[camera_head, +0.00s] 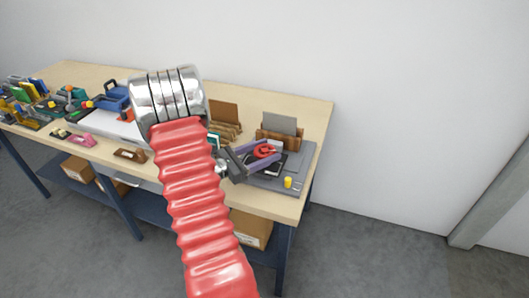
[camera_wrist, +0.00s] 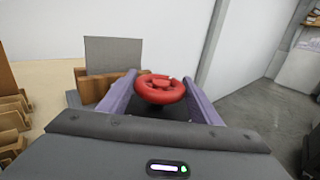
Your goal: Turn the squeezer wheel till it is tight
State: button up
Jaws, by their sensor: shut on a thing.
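The squeezer wheel (camera_wrist: 158,89) is a small red handwheel with spokes. In the wrist view it sits between the two purple fingers of my gripper (camera_wrist: 160,96), which appear closed on its left and right sides. In the head view the wheel (camera_head: 264,151) shows at the right end of the bench, with my gripper (camera_head: 262,153) around it. A dark squeezer body (camera_head: 268,165) lies under the wheel and is partly hidden by the fingers. I cannot tell how tight the wheel is.
A grey mat (camera_head: 302,170) on the wooden bench (camera_head: 318,118) bears a yellow knob (camera_head: 288,182). A wooden block holding a grey plate (camera_head: 280,125) stands behind the wheel. Wooden racks, tools and a blue box (camera_head: 117,97) crowd the left. A white wall (camera_head: 420,90) is behind.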

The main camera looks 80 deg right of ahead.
jog(key=o, duration=1)
jog(key=shift+o, duration=0.2)
jog(key=shift+w, duration=0.1)
jog(key=v, duration=1.3)
jog(key=shift+w+a, duration=0.25)
jog(key=shift+a, duration=0.05)
